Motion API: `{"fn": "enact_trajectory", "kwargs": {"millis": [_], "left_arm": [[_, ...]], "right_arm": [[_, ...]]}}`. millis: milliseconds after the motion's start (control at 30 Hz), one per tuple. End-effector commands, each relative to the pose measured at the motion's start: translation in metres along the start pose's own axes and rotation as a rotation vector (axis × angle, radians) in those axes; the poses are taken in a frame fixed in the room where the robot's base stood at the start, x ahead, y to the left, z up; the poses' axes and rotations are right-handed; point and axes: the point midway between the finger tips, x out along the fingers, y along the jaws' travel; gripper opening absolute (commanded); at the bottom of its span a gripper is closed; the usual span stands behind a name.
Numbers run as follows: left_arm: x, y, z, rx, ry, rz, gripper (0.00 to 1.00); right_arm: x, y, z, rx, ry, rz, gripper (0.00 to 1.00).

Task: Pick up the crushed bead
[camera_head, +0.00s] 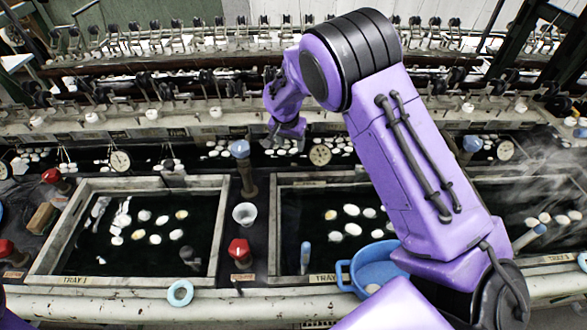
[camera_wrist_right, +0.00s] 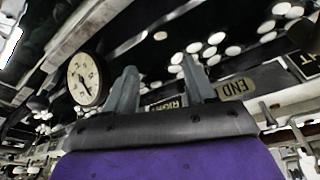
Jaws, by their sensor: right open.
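My right gripper (camera_head: 287,143) is over the far trough behind the trays, left of a round dial. In the right wrist view its two grey fingers (camera_wrist_right: 160,72) stand apart with nothing between them. I cannot make out which thing is the crushed bead. Small white pieces sit along the rail behind the trough, one of them a white piece (camera_head: 215,112) left of my gripper, but they are too small to tell whether any is crushed. My right arm covers part of the middle tray. My left gripper is not in view.
The left tray (camera_head: 38,262) and middle tray (camera_head: 276,225) hold dark water with pale cocoons. A blue basin (camera_head: 347,277), a white cup (camera_head: 245,214) and a red-topped fixture (camera_head: 239,248) stand near. A dial (camera_head: 320,154) is close to my gripper; it may be the dial (camera_wrist_right: 84,79) in the wrist view.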

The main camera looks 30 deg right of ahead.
Motion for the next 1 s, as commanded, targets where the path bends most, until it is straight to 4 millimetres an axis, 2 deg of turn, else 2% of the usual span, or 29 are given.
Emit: {"fn": "enact_trajectory", "kwargs": {"millis": [33,133,300,533,633,733,833,1000], "left_arm": [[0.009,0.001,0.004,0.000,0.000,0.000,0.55],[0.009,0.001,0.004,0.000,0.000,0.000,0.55],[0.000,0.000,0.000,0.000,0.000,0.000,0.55],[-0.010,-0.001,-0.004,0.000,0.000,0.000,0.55],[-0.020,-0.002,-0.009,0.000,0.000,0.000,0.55],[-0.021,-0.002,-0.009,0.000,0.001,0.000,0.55],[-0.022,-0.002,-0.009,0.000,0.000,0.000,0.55],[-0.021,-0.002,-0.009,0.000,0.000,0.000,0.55]], "right_arm": [[0.009,0.000,0.003,0.000,0.000,0.000,0.55],[0.015,0.000,0.003,0.000,-0.001,0.002,0.55],[0.043,0.001,0.003,0.000,-0.003,0.003,0.55],[0.071,0.001,0.003,-0.001,-0.002,0.003,0.55],[0.089,0.002,0.004,-0.001,-0.003,0.003,0.55],[0.107,0.001,0.004,0.000,-0.001,0.001,0.55],[0.114,0.001,0.004,0.001,0.000,0.000,0.55],[0.115,0.001,0.004,0.000,0.000,0.000,0.55]]}}
